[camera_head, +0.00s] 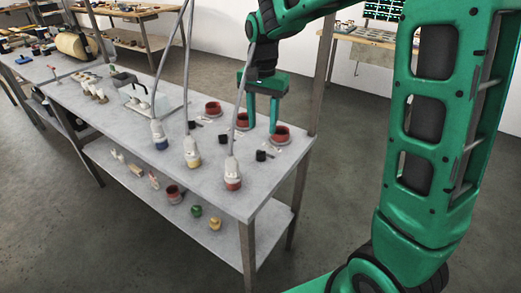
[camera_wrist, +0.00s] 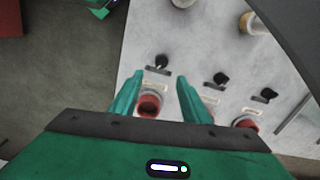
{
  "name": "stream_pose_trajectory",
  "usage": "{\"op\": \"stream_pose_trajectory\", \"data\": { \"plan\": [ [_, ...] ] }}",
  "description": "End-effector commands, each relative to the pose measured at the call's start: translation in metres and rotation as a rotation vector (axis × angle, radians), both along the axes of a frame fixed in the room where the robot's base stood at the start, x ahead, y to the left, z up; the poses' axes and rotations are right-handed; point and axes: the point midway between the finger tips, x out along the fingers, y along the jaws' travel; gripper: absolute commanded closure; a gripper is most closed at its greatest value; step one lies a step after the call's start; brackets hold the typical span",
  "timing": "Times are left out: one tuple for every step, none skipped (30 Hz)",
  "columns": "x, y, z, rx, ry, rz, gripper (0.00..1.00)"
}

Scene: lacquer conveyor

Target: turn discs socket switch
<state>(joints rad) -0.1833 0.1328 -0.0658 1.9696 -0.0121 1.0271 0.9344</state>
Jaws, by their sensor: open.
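Three red round discs in socket rings sit in a row on the grey bench: a far one (camera_head: 213,108), a middle one (camera_head: 242,121) and a near one (camera_head: 281,135). A black switch knob stands by each: far (camera_head: 199,122), middle (camera_head: 222,139) and near (camera_head: 261,155). My green gripper (camera_head: 262,128) points down over the near end of the row. In the wrist view my open fingers (camera_wrist: 158,78) straddle the view of the near disc (camera_wrist: 150,105), with its black switch (camera_wrist: 162,61) just beyond the tips. Contact with either cannot be told.
A post (camera_head: 318,85) rises at the bench's right end. Small pots (camera_head: 196,210) stand on the lower shelf.

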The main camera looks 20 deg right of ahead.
Motion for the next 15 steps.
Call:
{"op": "stream_pose_trajectory", "data": {
  "plan": [
    [0.002, 0.003, -0.002, 0.001, 0.001, -0.002, 0.57],
    [0.003, 0.004, -0.004, 0.001, 0.001, -0.004, 0.57],
    [0.003, 0.005, -0.007, 0.001, 0.002, -0.005, 0.57],
    [0.003, 0.005, -0.009, 0.001, 0.002, -0.005, 0.57],
    [0.003, 0.005, -0.013, 0.001, 0.002, -0.005, 0.57],
    [0.003, 0.004, -0.018, 0.001, 0.002, -0.005, 0.57],
    [0.003, 0.004, -0.022, 0.001, 0.004, -0.005, 0.57],
    [0.003, 0.004, -0.027, 0.001, 0.004, -0.005, 0.57],
    [0.002, 0.004, -0.034, 0.0, 0.004, -0.005, 0.57],
    [0.002, 0.004, -0.039, 0.0, 0.004, -0.005, 0.57],
    [0.003, 0.004, -0.045, 0.0, 0.004, -0.005, 0.57],
    [0.002, 0.003, -0.053, 0.001, 0.005, -0.005, 0.57],
    [0.002, 0.003, -0.058, 0.0, 0.004, -0.005, 0.57],
    [0.002, 0.003, -0.063, 0.0, 0.004, -0.005, 0.57],
    [0.003, 0.003, -0.07, 0.001, 0.004, -0.005, 0.57]
  ]
}}
